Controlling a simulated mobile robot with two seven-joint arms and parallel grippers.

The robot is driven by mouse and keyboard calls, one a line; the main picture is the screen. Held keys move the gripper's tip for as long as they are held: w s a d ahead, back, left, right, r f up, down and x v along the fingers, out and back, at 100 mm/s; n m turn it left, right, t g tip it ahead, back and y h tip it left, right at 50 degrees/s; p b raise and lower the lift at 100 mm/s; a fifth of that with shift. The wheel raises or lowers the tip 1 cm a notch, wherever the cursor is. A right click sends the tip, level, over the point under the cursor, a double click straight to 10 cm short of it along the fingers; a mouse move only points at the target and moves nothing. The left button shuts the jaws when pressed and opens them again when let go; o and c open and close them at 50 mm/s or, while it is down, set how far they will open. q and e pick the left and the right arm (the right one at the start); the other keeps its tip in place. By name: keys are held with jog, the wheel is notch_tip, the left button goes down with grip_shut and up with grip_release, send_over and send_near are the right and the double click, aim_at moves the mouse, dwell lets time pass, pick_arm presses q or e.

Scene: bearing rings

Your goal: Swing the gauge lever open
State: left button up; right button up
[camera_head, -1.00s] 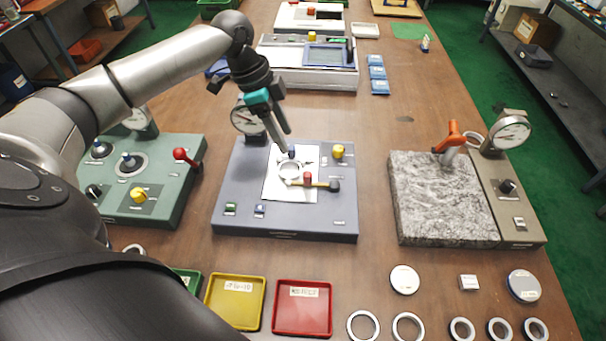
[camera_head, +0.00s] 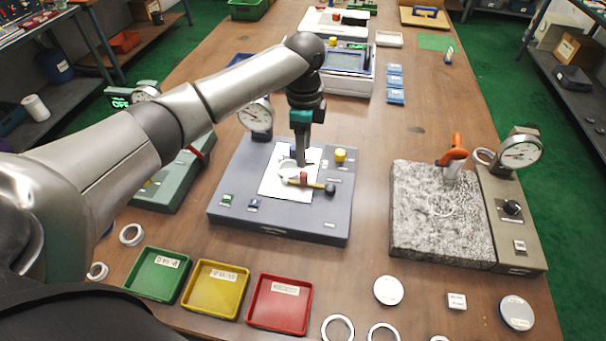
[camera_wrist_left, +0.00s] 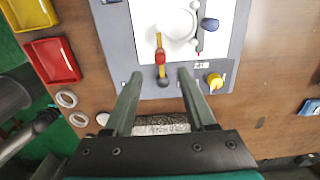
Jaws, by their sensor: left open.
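The grey gauge fixture (camera_head: 235,215) stands mid-table with a dial gauge (camera_head: 255,117) at its back left corner. On its white plate (camera_head: 270,187) lies a pale ring, with a yellow lever (camera_head: 316,185) across the near side. The lever has a red block and a dark end knob (camera_head: 330,189). My left gripper (camera_head: 301,163) points down over the plate, open and empty. In the left wrist view the lever (camera_wrist_left: 160,52) lies just ahead of the spread fingertips (camera_wrist_left: 160,74), and a blue-knobbed lever (camera_wrist_left: 208,24) stands beside the ring. My right gripper is not in view.
A yellow knob (camera_head: 340,155) stands on the fixture close to the gripper. A granite plate (camera_head: 420,240) with an orange handle (camera_head: 457,146) is to the right. Green, yellow and red trays (camera_head: 280,326) and loose rings lie in front. The wood between fixture and granite is clear.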

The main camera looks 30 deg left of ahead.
aim_at(304, 173)
pick_arm(q)
notch_tip(304, 173, down, 9)
jog(key=shift+r+b, duration=0.1)
jog(key=shift+b, duration=0.6)
grip_shut()
dwell(1.0)
